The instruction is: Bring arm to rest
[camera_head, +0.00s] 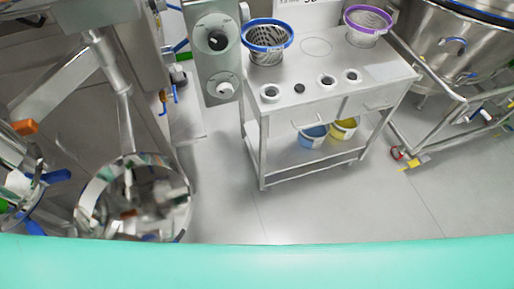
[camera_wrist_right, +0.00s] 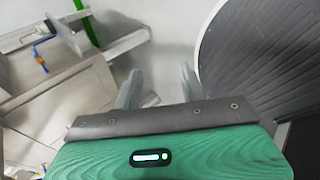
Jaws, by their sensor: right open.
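My right gripper (camera_wrist_right: 158,88) shows in the right wrist view. Its two grey fingers stand apart with nothing between them, above pale floor. No gripper shows in the head view; only a green band of my own body crosses its bottom edge. My left gripper is in neither view.
A steel cart (camera_head: 300,105) holds a blue-rimmed basket (camera_head: 267,42) and a purple-rimmed basket (camera_head: 367,25). A blue bucket (camera_head: 312,135) and a yellow bucket (camera_head: 343,129) sit on its lower shelf. Steel vessels stand left and right. A dark ribbed round surface (camera_wrist_right: 265,50) is beside the right gripper.

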